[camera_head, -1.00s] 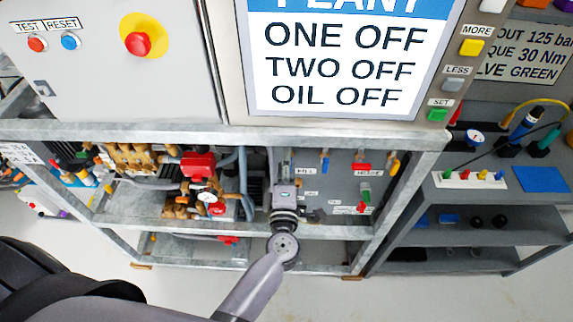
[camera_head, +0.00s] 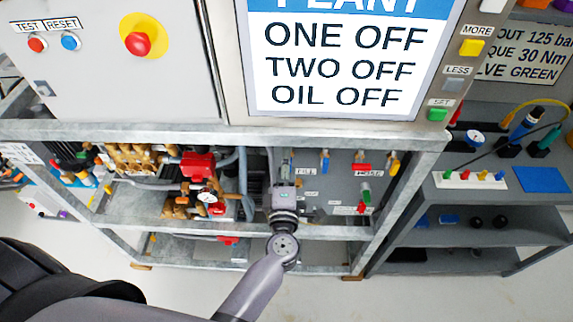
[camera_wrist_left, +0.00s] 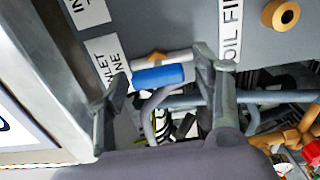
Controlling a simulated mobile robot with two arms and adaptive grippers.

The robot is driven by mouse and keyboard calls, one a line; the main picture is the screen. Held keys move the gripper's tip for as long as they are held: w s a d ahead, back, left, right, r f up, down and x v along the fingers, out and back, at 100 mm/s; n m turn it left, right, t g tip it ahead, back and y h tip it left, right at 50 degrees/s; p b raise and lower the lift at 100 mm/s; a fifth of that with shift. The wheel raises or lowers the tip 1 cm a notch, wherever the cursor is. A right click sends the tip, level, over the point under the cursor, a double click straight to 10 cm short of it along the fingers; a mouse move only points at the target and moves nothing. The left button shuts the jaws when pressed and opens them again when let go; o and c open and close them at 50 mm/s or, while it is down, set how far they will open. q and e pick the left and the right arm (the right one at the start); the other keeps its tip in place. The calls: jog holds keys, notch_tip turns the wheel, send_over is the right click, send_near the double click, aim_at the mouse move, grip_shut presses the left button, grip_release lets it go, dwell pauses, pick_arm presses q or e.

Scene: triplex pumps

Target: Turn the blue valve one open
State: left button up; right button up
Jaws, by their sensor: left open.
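The blue valve handle (camera_wrist_left: 158,77) lies in the left wrist view, beside a label reading partly "INLET ONE" (camera_wrist_left: 106,64). My left gripper (camera_wrist_left: 162,66) is open, with one finger on each side of the handle. A gap shows between the handle and the right finger; whether the left finger touches it I cannot tell. In the head view my left gripper (camera_head: 284,168) reaches into the frame in front of the grey valve panel (camera_head: 338,190). It hides most of this valve there. My right gripper is not in view.
Another blue handle (camera_head: 325,161), a red handle (camera_head: 362,168) and a yellow handle (camera_head: 394,163) sit right of the gripper. Brass pump parts (camera_head: 130,158) and a red box (camera_head: 197,166) stand left. A metal frame rail (camera_head: 330,135) runs above. The display reads "ONE OFF" (camera_head: 345,36).

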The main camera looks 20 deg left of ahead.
pick_arm(q)
jog(key=v, duration=1.2)
dwell(0.4)
